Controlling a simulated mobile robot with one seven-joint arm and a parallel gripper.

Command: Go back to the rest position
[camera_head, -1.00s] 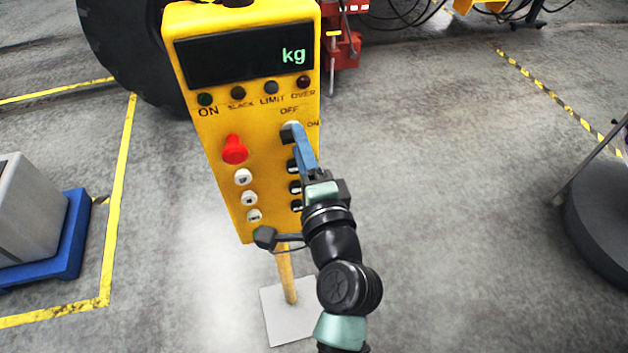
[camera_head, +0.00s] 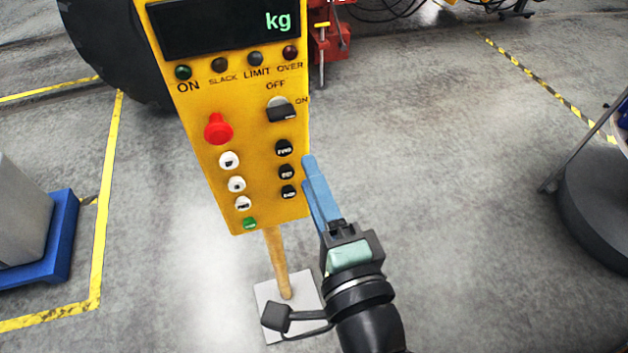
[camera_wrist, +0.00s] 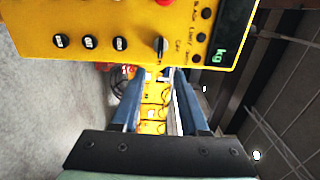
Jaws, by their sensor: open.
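My gripper (camera_head: 310,172) is open and empty, with blue fingers. In the head view it is at the lower right edge of the yellow control box (camera_head: 262,145), beside the black buttons. The box also fills the top of the wrist view (camera_wrist: 95,20), beyond the fingertips (camera_wrist: 155,85). The black rotary switch (camera_head: 281,110) with OFF and ON marks is clear of the fingers; it also shows in the wrist view (camera_wrist: 160,46). The display (camera_head: 225,27) reads only "kg". A green lamp (camera_head: 183,72) sits above ON. A red button (camera_head: 218,129) is on the left.
The box stands on a yellow post (camera_head: 277,262) with a pale base plate (camera_head: 270,292). A grey block on a blue pallet (camera_head: 62,235) is at the left. A dark round base (camera_head: 600,205) is at the right. Open floor (camera_head: 440,200) lies between.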

